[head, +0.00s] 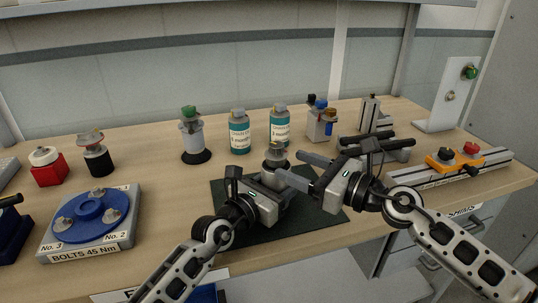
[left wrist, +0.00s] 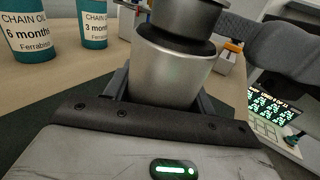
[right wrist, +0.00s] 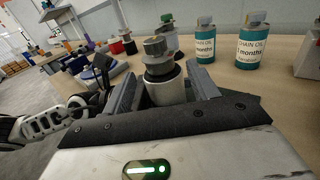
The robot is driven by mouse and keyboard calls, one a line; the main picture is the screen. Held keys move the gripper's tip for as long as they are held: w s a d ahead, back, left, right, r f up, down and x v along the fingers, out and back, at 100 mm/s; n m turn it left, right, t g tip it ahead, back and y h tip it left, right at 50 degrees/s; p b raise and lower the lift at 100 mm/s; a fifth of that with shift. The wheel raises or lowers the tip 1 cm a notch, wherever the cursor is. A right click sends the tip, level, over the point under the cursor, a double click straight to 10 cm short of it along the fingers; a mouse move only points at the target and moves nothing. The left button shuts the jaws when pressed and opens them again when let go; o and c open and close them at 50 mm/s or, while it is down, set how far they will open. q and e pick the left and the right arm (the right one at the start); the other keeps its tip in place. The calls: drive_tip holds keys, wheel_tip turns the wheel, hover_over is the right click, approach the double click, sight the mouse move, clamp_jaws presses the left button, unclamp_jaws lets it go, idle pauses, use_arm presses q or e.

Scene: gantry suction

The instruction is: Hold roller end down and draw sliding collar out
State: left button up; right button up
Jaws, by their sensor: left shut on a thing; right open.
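The roller end (head: 276,157) stands upright on a dark mat as a small silver fitting with a grey knobbed top. In the left wrist view its smooth tapered silver body (left wrist: 172,72) sits between my left fingers, with a black ring and a darker grey collar (left wrist: 185,14) above. My left gripper (head: 268,183) is shut on the silver body from the front left. My right gripper (head: 296,171) is open at the right of the fitting. In the right wrist view the stepped grey top (right wrist: 154,50) appears between its spread fingers, not gripped. The lower body is partly hidden.
The dark mat (head: 228,195) lies under both grippers. Two chain oil bottles (head: 239,135) and a green-topped fitting (head: 192,140) stand behind. A blue bolt plate (head: 90,215) is at left. A rail with an orange clamp (head: 450,161) and dark bars (head: 385,144) lie at right.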

sight(269, 155)
drive_tip(key=x, duration=0.7)
drive_tip(key=shift+a, duration=0.1)
